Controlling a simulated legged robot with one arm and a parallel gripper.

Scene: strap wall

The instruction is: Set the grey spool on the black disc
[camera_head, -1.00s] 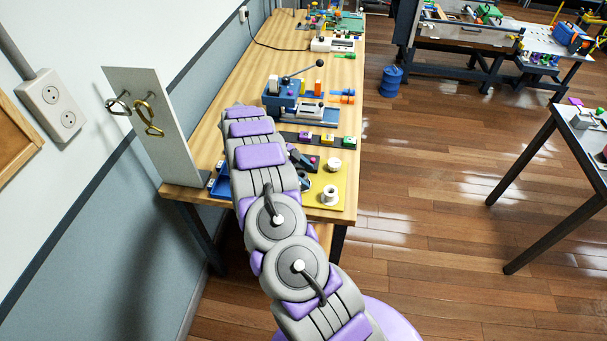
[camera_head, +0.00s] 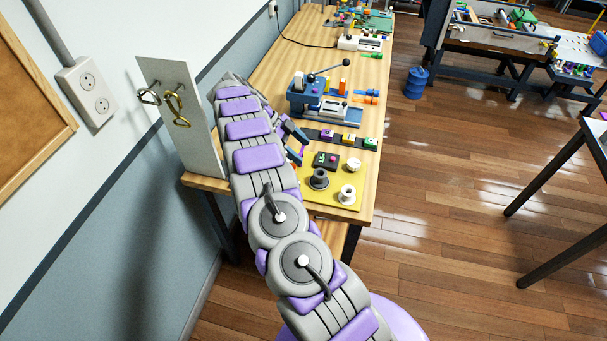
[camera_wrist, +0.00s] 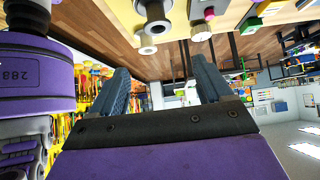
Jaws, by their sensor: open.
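The dark grey spool (camera_head: 319,179) stands upright on the yellow mat (camera_head: 312,197), with a wide flange at its foot. It also shows in the wrist view (camera_wrist: 154,16), at the top edge. I cannot make out a black disc apart from the spool's dark foot. My gripper (camera_wrist: 160,70) is open and empty, its two blue-grey fingers spread apart. In the head view, part of the gripper shows beyond my arm, left of the mat and apart from the spool.
A white spool (camera_head: 347,195) and a white round piece (camera_head: 354,165) stand near the grey spool. A dark button block (camera_head: 326,160) lies behind it. A blue press (camera_head: 318,100) stands farther back. An upright panel with hooks (camera_head: 180,115) rises at the left.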

